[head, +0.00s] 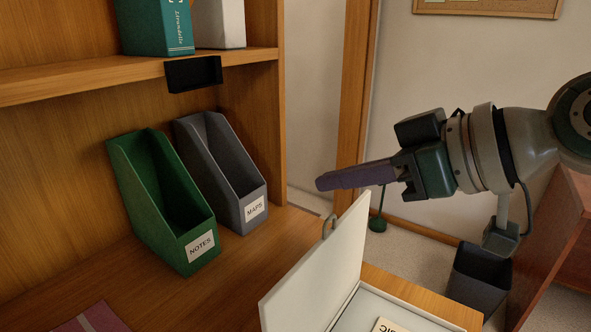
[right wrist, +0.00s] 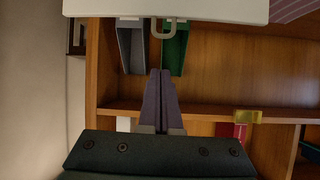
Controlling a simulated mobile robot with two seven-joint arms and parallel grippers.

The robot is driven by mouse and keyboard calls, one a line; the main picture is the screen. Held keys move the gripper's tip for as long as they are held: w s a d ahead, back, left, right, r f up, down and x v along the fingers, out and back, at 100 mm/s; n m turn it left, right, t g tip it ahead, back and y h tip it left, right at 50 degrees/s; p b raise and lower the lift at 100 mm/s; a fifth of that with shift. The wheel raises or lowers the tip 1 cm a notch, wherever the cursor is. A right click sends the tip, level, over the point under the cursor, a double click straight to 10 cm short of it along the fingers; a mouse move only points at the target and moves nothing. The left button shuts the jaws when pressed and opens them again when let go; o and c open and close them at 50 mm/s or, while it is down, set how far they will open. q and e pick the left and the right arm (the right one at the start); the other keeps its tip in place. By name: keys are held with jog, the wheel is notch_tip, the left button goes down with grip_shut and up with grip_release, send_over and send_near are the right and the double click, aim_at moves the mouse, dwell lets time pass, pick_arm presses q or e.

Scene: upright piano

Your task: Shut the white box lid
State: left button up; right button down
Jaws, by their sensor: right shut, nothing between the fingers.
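The white box (head: 372,306) stands at the bottom of the head view, cut off by the frame edge. Its lid (head: 318,272) is open and stands up steeply, with a grey loop handle (head: 328,226) near its top edge. The lid (right wrist: 165,9) and handle (right wrist: 168,32) also show at the top of the right wrist view. My right gripper (head: 320,184) is shut and empty, above the lid's top edge and apart from it in the head view. Its closed fingertips (right wrist: 160,73) point toward the handle side in the right wrist view. My left gripper is not in view.
A green NOTES file (head: 163,205) and a grey MAPS file (head: 220,173) stand on the wooden desktop left of the lid. A shelf (head: 130,73) runs above them. A labelled item (head: 394,326) lies in the box. A dark bin (head: 478,278) is on the floor.

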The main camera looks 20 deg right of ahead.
jog(key=x, duration=0.5)
jog(key=s+d, duration=0.1)
jog(key=s+d+f, duration=0.1)
jog(key=s, duration=0.1)
jog(key=shift+s+d+f, duration=0.1)
jog(key=shift+s+f, duration=0.05)
jog(key=shift+f, duration=0.1)
